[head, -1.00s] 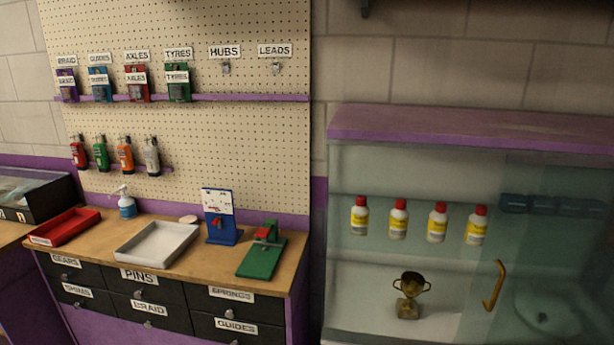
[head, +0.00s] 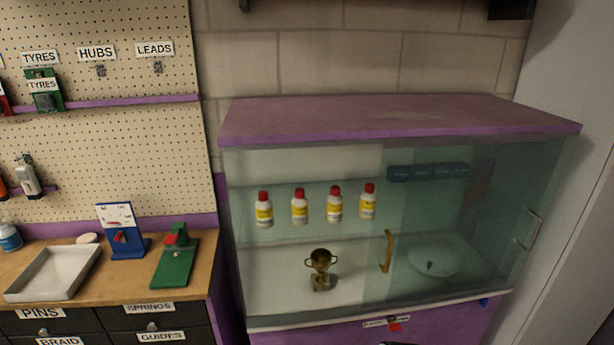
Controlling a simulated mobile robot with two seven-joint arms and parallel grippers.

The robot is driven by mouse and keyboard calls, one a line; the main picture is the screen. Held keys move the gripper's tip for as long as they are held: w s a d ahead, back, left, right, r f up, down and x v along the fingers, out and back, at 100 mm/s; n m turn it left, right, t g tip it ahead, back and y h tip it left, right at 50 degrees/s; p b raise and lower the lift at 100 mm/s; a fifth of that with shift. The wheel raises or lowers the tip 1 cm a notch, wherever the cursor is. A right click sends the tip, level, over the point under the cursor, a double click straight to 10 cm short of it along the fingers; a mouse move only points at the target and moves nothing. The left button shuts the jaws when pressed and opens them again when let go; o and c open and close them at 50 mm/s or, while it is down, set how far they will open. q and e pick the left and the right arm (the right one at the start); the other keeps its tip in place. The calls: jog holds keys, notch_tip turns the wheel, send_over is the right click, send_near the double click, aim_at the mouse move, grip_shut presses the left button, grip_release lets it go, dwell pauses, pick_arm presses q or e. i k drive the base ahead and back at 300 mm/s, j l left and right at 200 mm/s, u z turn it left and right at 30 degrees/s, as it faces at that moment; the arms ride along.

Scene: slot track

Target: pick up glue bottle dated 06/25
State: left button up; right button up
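Several white glue bottles with red caps and yellow labels stand upright in a row on the upper shelf of the glass-fronted cabinet (head: 400,110). From left to right I see the first bottle (head: 264,210), the second bottle (head: 299,207), the third bottle (head: 335,204) and the rightmost bottle (head: 368,201). Their label dates are too small to read. Sliding glass panes cover the cabinet front, with a brass handle (head: 387,251) near the middle and a pale handle (head: 530,230) at the right. Neither of my grippers shows in the head view.
A gold trophy (head: 321,269) stands on the cabinet's lower level, with a pale round object (head: 432,262) right of it. A blue item (head: 428,172) lies on the upper shelf. Left, the workbench holds a grey tray (head: 53,272), a blue stand (head: 124,236) and a green tool (head: 175,262).

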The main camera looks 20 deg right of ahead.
aim_at(264, 206)
jog(key=z, duration=1.85)
jog(key=k+l+u, duration=0.15)
jog(key=l+u, duration=0.3)
jog(key=k+l+u, duration=0.25)
jog(key=l+u, duration=0.2)
jog(key=k+l+u, duration=0.4)
jog(key=i+j, duration=0.1)
